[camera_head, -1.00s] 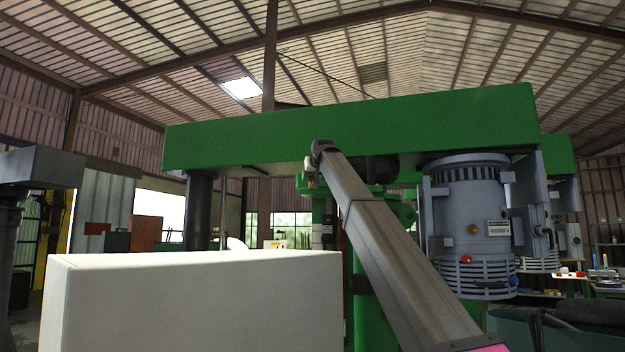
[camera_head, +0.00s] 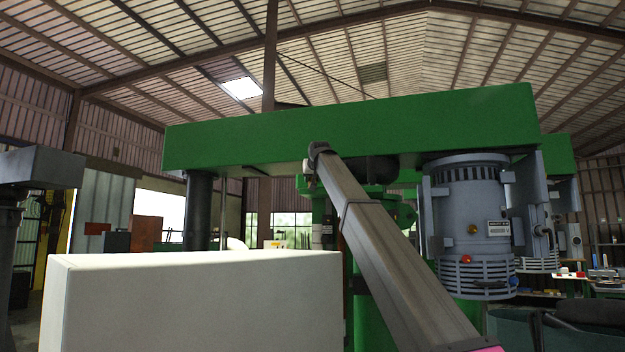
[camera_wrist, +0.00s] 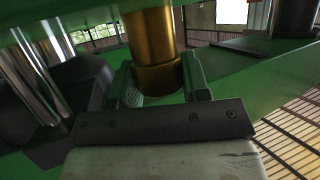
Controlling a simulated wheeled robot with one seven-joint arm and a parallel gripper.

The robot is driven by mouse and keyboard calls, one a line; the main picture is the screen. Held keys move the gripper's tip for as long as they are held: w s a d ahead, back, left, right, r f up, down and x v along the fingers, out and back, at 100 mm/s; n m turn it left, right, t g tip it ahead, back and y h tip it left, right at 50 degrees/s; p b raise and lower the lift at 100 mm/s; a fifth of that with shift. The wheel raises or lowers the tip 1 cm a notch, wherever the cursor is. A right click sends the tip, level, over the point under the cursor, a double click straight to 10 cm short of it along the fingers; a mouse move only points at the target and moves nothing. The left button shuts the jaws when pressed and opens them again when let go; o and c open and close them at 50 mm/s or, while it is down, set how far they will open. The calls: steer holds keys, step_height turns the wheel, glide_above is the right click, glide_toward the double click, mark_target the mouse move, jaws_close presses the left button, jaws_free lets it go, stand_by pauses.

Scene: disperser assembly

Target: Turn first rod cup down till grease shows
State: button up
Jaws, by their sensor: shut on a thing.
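A brass-coloured cylindrical cup (camera_wrist: 159,78) with a wider rim band shows in the wrist view, in line with a brass rod section. My gripper (camera_wrist: 160,82) has its two fingers on either side of the cup's band and is shut on it. The band's sides are partly hidden by the fingers. I see no clear grease on the brass. In the head view my arm reaches up to the underside of the green beam (camera_head: 350,130), and its own links hide the gripper and the cup there.
A grey motor (camera_head: 468,215) hangs at the right of the green beam. A pale box (camera_head: 200,300) fills the lower left. Shiny metal rods (camera_wrist: 38,65) and a dark round part (camera_wrist: 85,95) stand close left of the fingers in the wrist view.

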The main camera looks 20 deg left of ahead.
steer(key=m+t+h, duration=0.1)
steer(key=m+h, duration=0.3)
steer(key=h, duration=0.1)
steer(key=shift+a+m+t, duration=0.1)
steer(key=shift+m+t, duration=0.3)
steer(key=m+h, duration=0.4)
steer(key=h, duration=0.1)
steer(key=shift+w+m+g+h, duration=0.1)
steer(key=shift+m+g+h, duration=0.2)
steer(key=m+g+h, duration=0.3)
steer(key=m+h, duration=0.2)
steer(key=shift+f+m+g+h, duration=0.1)
steer(key=shift+m+g+h, duration=1.2)
steer(key=shift+m, duration=0.4)
steer(key=shift+g, duration=0.4)
steer(key=o, duration=0.9)
